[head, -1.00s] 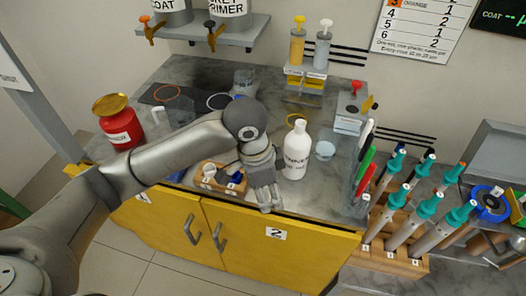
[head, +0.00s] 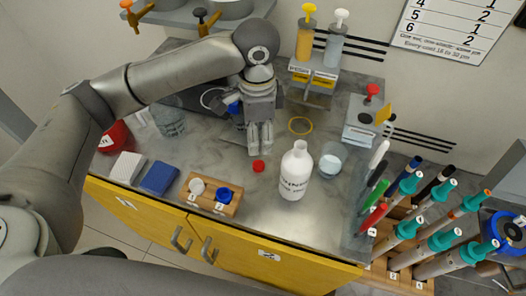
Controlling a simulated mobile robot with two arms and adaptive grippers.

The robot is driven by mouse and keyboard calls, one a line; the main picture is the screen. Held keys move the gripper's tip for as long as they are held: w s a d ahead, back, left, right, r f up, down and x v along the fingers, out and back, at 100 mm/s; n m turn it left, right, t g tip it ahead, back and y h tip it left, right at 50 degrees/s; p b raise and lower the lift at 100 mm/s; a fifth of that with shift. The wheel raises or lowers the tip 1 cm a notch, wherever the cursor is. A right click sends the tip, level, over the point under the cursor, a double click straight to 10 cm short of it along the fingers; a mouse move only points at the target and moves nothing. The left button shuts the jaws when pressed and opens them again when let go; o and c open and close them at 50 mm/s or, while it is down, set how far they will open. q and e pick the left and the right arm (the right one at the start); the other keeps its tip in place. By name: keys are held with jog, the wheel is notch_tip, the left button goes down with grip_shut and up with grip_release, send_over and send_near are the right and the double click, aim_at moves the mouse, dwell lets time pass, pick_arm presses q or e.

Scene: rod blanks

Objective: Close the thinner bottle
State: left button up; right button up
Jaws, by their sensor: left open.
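The white thinner bottle (head: 296,172) stands upright on the grey bench, right of the middle. Its narrow white neck points up, and I see no coloured cap on it. A small red round piece (head: 258,166) lies on the bench to the left of the bottle. My left gripper (head: 260,151) points down just behind that red piece, open and apart from the bottle. A wooden block (head: 211,207) near the front edge holds a white cap (head: 197,187) and a blue cap (head: 223,194). My right gripper is not in view.
A clear beaker (head: 330,163) stands right of the bottle. Pens and teal-topped rods (head: 410,228) crowd the right side. A blue block (head: 159,178) and a white block (head: 126,167) lie left. A dispenser rack (head: 314,75) is behind. Bare bench lies around the bottle.

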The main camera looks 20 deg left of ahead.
pick_arm(q)
send_over(259, 164)
notch_tip(259, 164, down, 5)
jog(key=shift+w+a+f, duration=0.1)
jog(key=shift+f, duration=0.1)
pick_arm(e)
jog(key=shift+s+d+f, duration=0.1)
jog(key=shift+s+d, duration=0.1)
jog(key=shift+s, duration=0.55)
pick_arm(q)
jog(key=shift+f, duration=0.15)
notch_tip(259, 164, down, 5)
jog(key=shift+r, duration=0.1)
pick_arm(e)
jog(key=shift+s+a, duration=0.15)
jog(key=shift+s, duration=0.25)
